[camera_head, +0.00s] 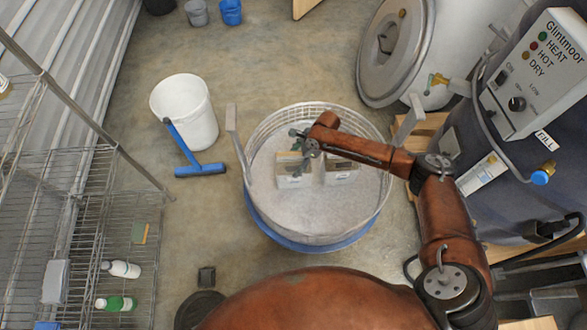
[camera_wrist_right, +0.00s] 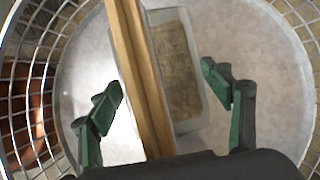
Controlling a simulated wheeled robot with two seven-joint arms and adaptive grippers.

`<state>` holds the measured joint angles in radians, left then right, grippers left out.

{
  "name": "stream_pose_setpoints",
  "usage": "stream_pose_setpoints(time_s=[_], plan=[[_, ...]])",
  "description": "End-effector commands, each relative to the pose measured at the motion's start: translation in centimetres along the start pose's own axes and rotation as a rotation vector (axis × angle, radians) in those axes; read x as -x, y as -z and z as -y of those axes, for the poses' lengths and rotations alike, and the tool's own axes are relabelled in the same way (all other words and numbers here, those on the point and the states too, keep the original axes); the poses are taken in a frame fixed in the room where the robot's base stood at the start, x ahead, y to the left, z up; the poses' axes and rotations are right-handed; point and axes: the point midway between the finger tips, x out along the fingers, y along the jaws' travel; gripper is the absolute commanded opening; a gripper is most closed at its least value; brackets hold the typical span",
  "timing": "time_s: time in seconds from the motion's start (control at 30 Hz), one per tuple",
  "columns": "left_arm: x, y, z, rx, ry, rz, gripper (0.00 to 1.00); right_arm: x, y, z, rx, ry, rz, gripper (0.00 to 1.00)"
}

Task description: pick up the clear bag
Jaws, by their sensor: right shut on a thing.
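A round mesh-sided basket (camera_head: 318,235) stands on the floor in the head view, with two pale packages inside. The left package (camera_head: 292,182) has a tan top and the right one (camera_head: 341,177) has a browner top. My right gripper (camera_head: 305,146) is down in the basket at the left package. In the wrist view my right gripper (camera_wrist_right: 163,82) has its fingers on either side of a tan strip (camera_wrist_right: 138,70) and a clear bag (camera_wrist_right: 190,108) with brown contents. The exact contact is hard to see. My left gripper is not in view.
The basket's wire wall (camera_wrist_right: 33,110) surrounds the gripper. A white bucket (camera_head: 190,115) and a blue squeegee (camera_head: 200,171) are to the left. A wire rack (camera_head: 75,200) stands further left. A grey machine (camera_head: 500,170) and a steel drum (camera_head: 450,50) stand at the right.

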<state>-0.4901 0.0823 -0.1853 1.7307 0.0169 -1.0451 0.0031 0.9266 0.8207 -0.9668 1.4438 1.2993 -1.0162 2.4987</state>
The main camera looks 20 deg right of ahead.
Motion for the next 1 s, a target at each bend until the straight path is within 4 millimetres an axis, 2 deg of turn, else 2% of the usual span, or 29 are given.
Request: stream_pose_setpoints(time_s=[0.07,0.73,1.0], plan=[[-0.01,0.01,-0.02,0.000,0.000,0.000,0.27,-0.01,0.00,0.01,0.000,0.000,0.000,0.60],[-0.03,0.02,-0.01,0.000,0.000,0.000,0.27,-0.03,0.01,0.01,0.000,0.001,0.000,0.14],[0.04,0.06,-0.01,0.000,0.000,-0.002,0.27,0.27,-0.31,0.22,0.002,0.005,0.005,0.14]])
